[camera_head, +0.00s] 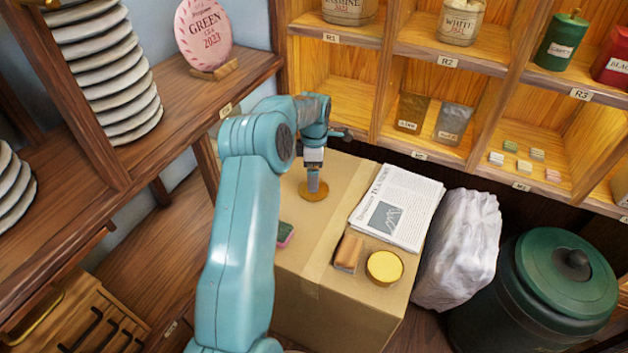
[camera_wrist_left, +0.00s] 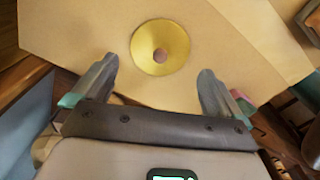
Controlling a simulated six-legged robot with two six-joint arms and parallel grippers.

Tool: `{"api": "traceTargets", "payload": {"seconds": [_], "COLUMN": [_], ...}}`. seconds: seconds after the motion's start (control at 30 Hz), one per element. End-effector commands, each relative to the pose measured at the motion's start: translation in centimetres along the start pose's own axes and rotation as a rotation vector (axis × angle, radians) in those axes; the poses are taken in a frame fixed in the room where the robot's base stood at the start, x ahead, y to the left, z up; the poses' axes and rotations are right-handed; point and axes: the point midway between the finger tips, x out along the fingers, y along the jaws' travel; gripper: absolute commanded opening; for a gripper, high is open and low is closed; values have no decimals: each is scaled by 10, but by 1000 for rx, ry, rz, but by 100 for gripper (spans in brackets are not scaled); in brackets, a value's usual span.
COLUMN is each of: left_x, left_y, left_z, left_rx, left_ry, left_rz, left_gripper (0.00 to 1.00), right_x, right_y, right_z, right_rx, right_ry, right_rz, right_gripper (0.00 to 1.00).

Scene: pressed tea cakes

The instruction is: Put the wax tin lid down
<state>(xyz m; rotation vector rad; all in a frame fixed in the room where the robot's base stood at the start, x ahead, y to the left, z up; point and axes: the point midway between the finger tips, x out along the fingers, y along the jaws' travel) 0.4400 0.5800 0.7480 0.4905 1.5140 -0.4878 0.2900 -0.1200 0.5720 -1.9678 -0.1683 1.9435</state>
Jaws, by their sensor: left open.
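The wax tin lid (camera_head: 313,195) is a golden disc with a small brown knob at its centre. It lies on the cardboard box, and it also shows in the left wrist view (camera_wrist_left: 143,42). My left gripper (camera_head: 314,183) is just above the lid, pointing down. In the left wrist view its two fingers (camera_wrist_left: 158,66) are spread apart with nothing between them, and the lid lies beyond the tips. A round tin with a yellow top (camera_head: 384,267) stands near the front right corner of the box. My right gripper is in neither view.
The cardboard box (camera_head: 330,285) also bears a folded newspaper (camera_head: 405,196), a brown block (camera_head: 349,252) and a green and pink sponge (camera_head: 285,233). A white sack (camera_head: 460,250) and a green lidded bin (camera_head: 540,290) stand to the right. Wooden shelves rise behind.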

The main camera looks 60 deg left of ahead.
Motion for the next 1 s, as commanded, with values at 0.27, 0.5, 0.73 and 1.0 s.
{"api": "traceTargets", "payload": {"seconds": [0.27,0.5,0.73,1.0], "left_x": [-58,-71,-71,-72], "left_y": [0,0,0,0], "left_z": [0,0,0,0], "left_rx": [1,0,0,0], "left_ry": [0,0,0,0], "left_rz": [1,0,-1,-1], "left_gripper": [100,100,100,100], "right_x": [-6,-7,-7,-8], "right_y": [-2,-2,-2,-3], "right_z": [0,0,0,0], "right_rx": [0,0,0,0], "right_ry": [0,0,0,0], "right_rz": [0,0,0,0], "right_gripper": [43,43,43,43]}}
